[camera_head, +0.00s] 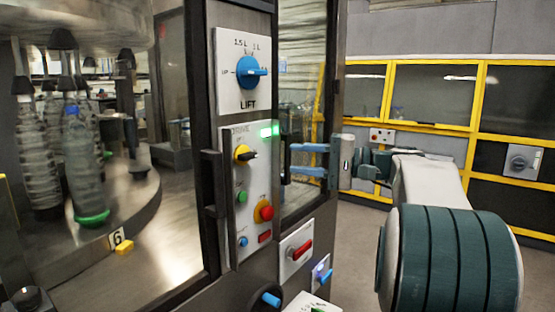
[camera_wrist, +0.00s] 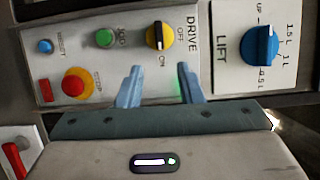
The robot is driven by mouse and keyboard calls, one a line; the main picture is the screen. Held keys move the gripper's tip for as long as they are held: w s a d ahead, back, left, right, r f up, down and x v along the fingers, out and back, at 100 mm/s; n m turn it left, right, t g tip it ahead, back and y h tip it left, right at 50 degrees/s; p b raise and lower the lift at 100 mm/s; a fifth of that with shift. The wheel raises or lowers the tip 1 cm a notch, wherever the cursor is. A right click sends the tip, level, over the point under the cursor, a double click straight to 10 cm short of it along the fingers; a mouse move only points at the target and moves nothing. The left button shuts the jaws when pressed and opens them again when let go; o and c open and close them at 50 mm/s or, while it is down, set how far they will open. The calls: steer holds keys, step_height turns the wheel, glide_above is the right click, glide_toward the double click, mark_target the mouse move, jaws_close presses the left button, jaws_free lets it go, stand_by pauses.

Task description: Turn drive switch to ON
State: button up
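The drive switch (camera_head: 245,155) is a round yellow knob with a black grip, on the light panel below the LIFT dial. In the wrist view the drive switch (camera_wrist: 160,36) sits beyond my fingers, with OFF and ON marked beside it. Its black grip lies sideways across the panel in the head view; I cannot tell which mark it points to. My gripper (camera_head: 303,160) is to the right of the panel, its blue fingers spread and pointing at it. In the wrist view my gripper (camera_wrist: 159,80) is open and empty, apart from the knob.
The blue LIFT dial (camera_head: 249,72) is above. The green jog button (camera_head: 242,197), red stop button (camera_head: 263,211) and small blue knob (camera_head: 243,241) are below. Black door handles (camera_head: 211,183) flank the panel. A red-handled switch (camera_head: 299,250) is lower right.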

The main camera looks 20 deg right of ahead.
steer(key=shift+v, duration=2.35)
steer(key=s+a+f+g+h+p, duration=0.2)
steer(key=s+a+f+g+h, duration=0.1)
steer(key=a+f, duration=0.3)
steer(key=s+a+f+g+h+p, duration=0.1)
steer(key=s+a+f+g+h, duration=0.15)
steer(key=a+f, duration=0.35)
steer(key=s+a+f+n+g+h+p, duration=0.1)
steer(key=s+f+n+h+p, duration=0.3)
steer(key=s+f+h, duration=0.5)
steer(key=s+f+n, duration=0.2)
steer(key=s+f, duration=0.1)
steer(key=s, duration=0.3)
steer(key=shift+s+a+h, duration=0.25)
steer(key=shift+s+h, duration=0.05)
steer(key=shift+h, duration=0.05)
